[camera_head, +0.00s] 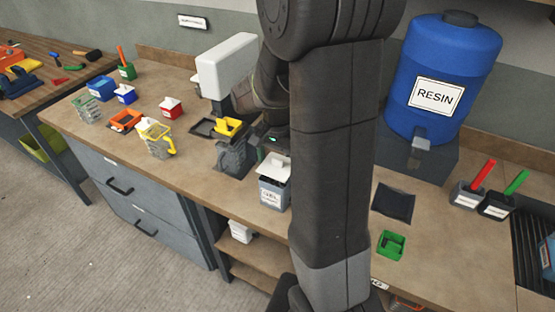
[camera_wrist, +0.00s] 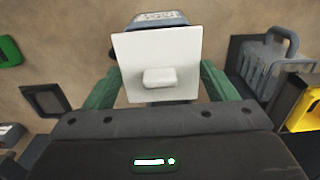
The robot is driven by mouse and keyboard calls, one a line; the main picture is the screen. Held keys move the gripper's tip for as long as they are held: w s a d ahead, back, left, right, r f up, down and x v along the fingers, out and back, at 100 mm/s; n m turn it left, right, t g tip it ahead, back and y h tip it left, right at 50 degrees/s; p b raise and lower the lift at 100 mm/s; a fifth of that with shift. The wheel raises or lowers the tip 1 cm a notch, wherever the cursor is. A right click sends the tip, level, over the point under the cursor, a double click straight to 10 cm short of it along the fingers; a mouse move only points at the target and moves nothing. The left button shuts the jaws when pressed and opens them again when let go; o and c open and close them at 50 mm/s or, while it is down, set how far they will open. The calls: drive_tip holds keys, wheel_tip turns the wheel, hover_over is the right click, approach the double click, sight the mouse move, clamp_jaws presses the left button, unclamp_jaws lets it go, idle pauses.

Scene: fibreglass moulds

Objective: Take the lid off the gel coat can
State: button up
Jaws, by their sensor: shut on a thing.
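The gel coat can (camera_head: 274,194) is a grey-blue container with a white label, standing on the bench just left of my arm. Its white square lid (camera_head: 273,166) is over its top; I cannot tell whether a gap lies between them. In the wrist view the lid (camera_wrist: 156,56) faces the camera with a small raised knob, and part of the can (camera_wrist: 158,18) shows beyond it. My gripper (camera_wrist: 157,84) has its green fingers on both sides of the lid, shut on it. In the head view my arm hides most of the fingers.
A blue resin drum (camera_head: 448,70) stands at the back right. A green tray (camera_head: 391,245) and dark mat (camera_head: 393,202) lie right of my arm.

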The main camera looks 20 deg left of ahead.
drive_tip(key=shift+r+p, duration=0.7)
drive_tip(key=shift+r, duration=0.35)
